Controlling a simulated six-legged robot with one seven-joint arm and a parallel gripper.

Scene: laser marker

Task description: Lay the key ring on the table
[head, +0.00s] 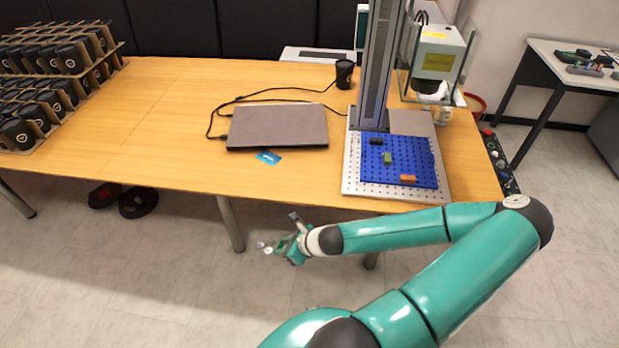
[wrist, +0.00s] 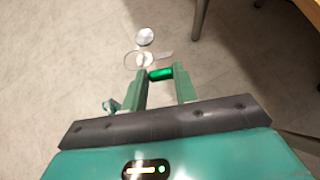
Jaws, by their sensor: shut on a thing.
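My gripper (head: 283,244) is shut on the key ring (head: 262,245), out in front of the table's (head: 170,120) near edge, with floor behind it in the picture. In the wrist view my gripper (wrist: 161,74) has a small bright green piece between its fingertips. The key ring (wrist: 142,60) shows just past the tips, with a thin metal loop, a round silver disc and a flat key-like piece. The bare wooden table top shows widely in the head view; only a table leg and an edge show in the wrist view.
A closed laptop (head: 278,127) with a cable and a blue card (head: 268,157) lie mid-table. The laser marker (head: 436,62) stands over a blue perforated plate (head: 410,172) with small blocks at right. Racks of black cups (head: 45,60) fill the far left. Table left of the laptop is clear.

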